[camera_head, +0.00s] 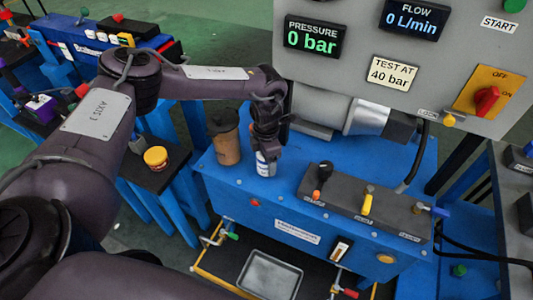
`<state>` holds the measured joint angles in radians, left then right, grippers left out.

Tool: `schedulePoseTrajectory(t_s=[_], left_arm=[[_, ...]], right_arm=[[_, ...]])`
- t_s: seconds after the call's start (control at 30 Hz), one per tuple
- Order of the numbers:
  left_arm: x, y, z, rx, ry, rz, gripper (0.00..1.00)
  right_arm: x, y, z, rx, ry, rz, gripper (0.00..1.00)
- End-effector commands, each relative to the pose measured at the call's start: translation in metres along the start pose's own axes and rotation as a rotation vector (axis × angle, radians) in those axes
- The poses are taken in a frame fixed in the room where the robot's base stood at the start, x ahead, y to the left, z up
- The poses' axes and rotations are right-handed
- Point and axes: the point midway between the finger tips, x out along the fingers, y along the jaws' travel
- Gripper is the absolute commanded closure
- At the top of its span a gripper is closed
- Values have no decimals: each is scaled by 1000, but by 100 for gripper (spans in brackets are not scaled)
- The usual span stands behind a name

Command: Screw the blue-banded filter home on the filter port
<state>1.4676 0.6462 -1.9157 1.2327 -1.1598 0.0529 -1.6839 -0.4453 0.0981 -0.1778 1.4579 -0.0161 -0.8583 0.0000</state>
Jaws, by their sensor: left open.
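The blue-banded filter (263,164) is a small white cylinder with a blue band, upright on top of the blue power unit (232,180). My left gripper (266,150) comes down over it from above, with its open fingers around or just beside its upper part. The gripper hides the filter's top. The filter port is hidden, so I cannot tell how the filter sits on it. My right gripper is not in view.
A brown cylinder with a black cap (227,148) stands close left of the filter. A valve block (345,197) with levers lies to the right. A grey panel (370,50) showing 0 bar and a motor (335,108) stand behind.

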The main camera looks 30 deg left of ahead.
Motion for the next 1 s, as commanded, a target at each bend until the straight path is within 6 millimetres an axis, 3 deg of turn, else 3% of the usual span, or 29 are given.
schedulePoseTrajectory(t_s=[0.03,0.6,1.0], left_arm=[[-4,-1,-1,-77,1,-4,28],[-2,0,-1,-701,2,-1,28],[-1,0,0,-716,-1,-1,28]], right_arm=[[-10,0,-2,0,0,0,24],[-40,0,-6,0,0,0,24],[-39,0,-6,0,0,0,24]])
